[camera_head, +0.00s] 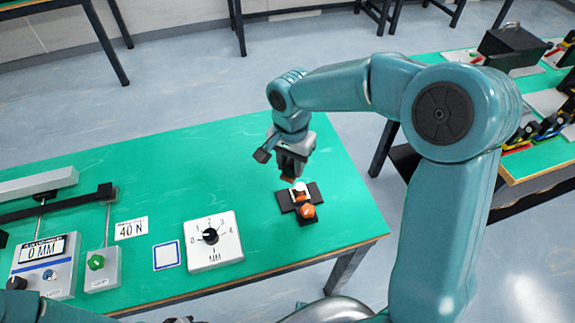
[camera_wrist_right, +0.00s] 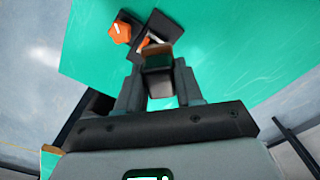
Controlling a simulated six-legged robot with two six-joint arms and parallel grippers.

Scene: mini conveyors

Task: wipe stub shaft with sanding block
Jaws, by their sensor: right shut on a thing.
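My right gripper (camera_head: 290,168) is above the green table, shut on a small block with a brown face, which looks like the sanding block (camera_head: 287,179). In the right wrist view the block (camera_wrist_right: 158,62) sits between the fingers of the gripper (camera_wrist_right: 157,76). Just below and beside it is a black cross-shaped fixture (camera_head: 313,190) with an orange knob (camera_head: 307,211). A short pale and orange piece, apparently the stub shaft (camera_head: 300,188), lies on the fixture, partly hidden by the block. I cannot tell whether block and shaft touch. My left gripper is not in view.
A white dial box (camera_head: 213,242), a blue-framed square (camera_head: 166,255) and a "40 N" card (camera_head: 131,228) lie left of the fixture. A gauge stand (camera_head: 45,265) is at far left. The table's back middle is clear. Another table (camera_head: 540,165) stands right.

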